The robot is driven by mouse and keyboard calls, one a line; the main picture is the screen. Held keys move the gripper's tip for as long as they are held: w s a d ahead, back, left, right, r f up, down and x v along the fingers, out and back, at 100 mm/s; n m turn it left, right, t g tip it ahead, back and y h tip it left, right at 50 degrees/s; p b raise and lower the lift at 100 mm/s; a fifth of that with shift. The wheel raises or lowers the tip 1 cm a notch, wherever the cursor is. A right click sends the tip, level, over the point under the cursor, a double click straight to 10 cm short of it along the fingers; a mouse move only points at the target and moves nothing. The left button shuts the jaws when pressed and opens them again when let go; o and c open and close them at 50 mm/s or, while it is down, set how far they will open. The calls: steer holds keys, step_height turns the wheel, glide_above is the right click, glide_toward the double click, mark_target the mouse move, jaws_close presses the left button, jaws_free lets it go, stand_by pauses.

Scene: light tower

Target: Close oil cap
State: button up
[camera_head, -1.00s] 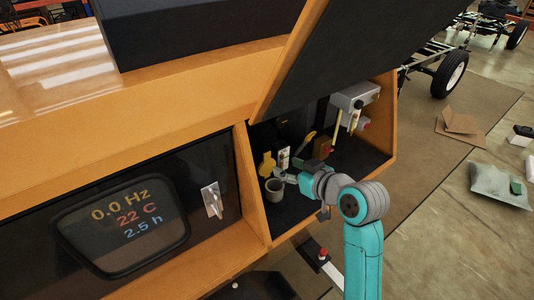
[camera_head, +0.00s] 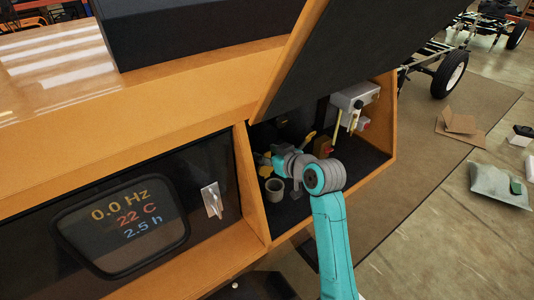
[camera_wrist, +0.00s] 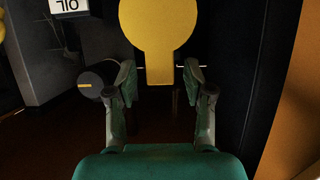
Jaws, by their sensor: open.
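The yellow oil cap (camera_wrist: 158,28) shows in the wrist view as a round disc with a straight tab. The tab hangs between the two fingers of my gripper (camera_wrist: 160,82), which is open. Dark gaps show on both sides of the tab, so the fingers look apart from it. In the head view only a bit of yellow shows beside my gripper (camera_head: 278,160), which hides most of the cap. A label reading OIL (camera_wrist: 68,5) appears upside down at the top left of the wrist view.
A grey cup-like part (camera_head: 275,188) stands just below my gripper in the open compartment. A dark round part with a yellow mark (camera_wrist: 91,82) is left of the fingers. A yellow handle (camera_head: 309,137) and a grey box (camera_head: 354,97) are to the right. The orange wall (camera_head: 252,190) is close on the left.

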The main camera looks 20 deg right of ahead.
steer(key=shift+w+a, duration=0.1)
steer(key=shift+w, duration=0.1)
jaws_close()
